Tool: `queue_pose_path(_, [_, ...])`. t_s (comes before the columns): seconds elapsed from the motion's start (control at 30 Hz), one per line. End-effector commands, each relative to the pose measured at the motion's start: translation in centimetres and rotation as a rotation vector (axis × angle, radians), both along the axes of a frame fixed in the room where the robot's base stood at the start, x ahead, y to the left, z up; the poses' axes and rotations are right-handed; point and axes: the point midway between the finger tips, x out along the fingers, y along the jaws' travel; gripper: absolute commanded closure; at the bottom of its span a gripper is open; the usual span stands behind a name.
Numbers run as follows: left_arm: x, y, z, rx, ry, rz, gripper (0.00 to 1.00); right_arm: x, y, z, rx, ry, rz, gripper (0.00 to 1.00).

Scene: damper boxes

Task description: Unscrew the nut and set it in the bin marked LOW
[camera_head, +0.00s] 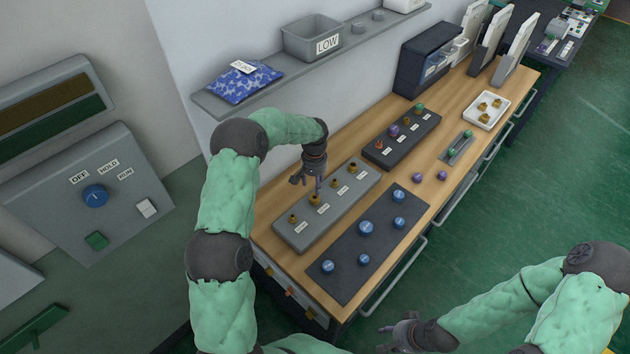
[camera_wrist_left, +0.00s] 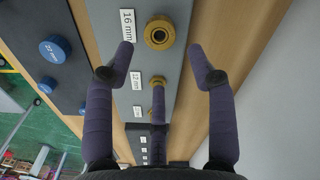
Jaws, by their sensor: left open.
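A grey block (camera_head: 328,210) on the bench carries a row of brass nuts with white size labels in front. My left gripper (camera_head: 308,182) is open, pointing down over this row. In the left wrist view, a brass nut (camera_wrist_left: 159,33) labelled 16 mm lies beyond and between the two open fingers. A second brass nut (camera_wrist_left: 158,80), beside the 12 mm label, is partly hidden behind a third finger. No contact with a nut is visible. The grey bin marked LOW (camera_head: 298,43) stands on the wall shelf. My right gripper (camera_head: 397,327) is open and empty, off the bench front.
A dark mat (camera_head: 345,258) with several blue round parts lies in front of the block. A dark block (camera_head: 402,138) with coloured knobs and a white tray (camera_head: 499,108) with brass parts stand farther back. A blue bag (camera_head: 240,84) lies on the shelf left of the bin.

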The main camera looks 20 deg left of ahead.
Motion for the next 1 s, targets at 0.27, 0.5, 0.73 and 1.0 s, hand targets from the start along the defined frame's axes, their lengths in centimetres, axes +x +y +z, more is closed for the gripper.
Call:
queue_pose_path(0.27, [-0.1,0.0,-3.1,0.000,0.002,-0.001,0.44,0.0,0.0,-1.6,0.000,0.000,0.000,0.60])
queue_pose_path(0.5, [-0.1,0.0,-5.7,0.000,0.001,-0.001,0.44,0.0,0.0,-3.3,0.000,0.000,0.000,0.60])
queue_pose_path(0.73, [-0.1,0.0,-7.4,0.000,0.001,-0.001,0.44,0.0,0.0,-4.5,0.000,0.000,0.000,0.60])
queue_pose_path(1.0, [0.0,0.0,-7.6,0.000,0.000,-0.001,0.44,0.0,0.0,-4.6,0.000,0.000,0.000,0.60])
